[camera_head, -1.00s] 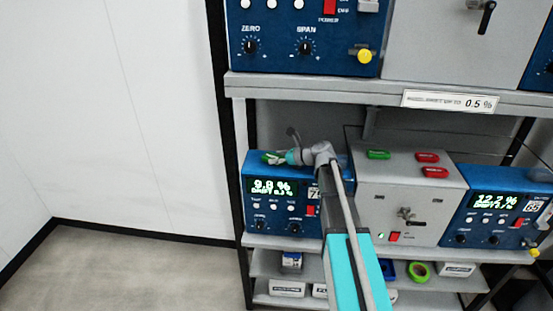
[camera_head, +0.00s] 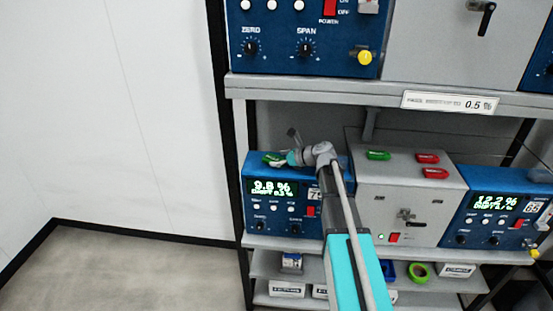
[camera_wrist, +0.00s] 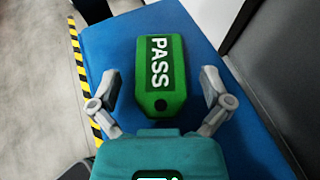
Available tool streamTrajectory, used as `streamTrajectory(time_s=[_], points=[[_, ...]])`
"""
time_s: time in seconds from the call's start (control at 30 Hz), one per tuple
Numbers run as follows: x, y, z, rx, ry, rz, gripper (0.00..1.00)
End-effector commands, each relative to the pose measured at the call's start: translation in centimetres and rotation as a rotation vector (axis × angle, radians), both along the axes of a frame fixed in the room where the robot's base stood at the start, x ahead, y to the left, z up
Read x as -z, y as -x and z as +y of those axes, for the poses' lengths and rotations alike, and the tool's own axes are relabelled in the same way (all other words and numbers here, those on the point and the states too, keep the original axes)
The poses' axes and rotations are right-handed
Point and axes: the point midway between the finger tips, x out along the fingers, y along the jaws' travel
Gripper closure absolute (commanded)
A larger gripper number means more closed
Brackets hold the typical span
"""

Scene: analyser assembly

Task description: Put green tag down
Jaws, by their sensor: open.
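A green tag (camera_wrist: 160,75) marked PASS lies flat on the blue top (camera_wrist: 205,38) of the left analyser in the wrist view. My gripper (camera_wrist: 162,85) is open, with one finger on each side of the tag and a gap to each. In the head view my gripper (camera_head: 277,159) is low over the left analyser (camera_head: 262,215), whose display reads 9.8 %. The green tag beneath it is mostly hidden there by my gripper.
A grey unit (camera_head: 385,205) stands right of the left analyser, with another green tag (camera_head: 378,155) and two red tags (camera_head: 428,158) on top. A second blue analyser (camera_head: 490,215) is further right. The shelf above (camera_head: 330,91) limits headroom.

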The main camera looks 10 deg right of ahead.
Motion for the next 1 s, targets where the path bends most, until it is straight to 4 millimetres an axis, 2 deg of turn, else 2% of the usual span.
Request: streamTrajectory(time_s=[0.6,0.8,1.0], points=[[-3.8,5.6,-6.5,0.002,0.000,0.000,0.01],[-4.3,6.7,-7.8,0.002,0.000,0.000,0.01],[-4.4,7.0,-8.2,0.000,0.000,0.000,0.01]])
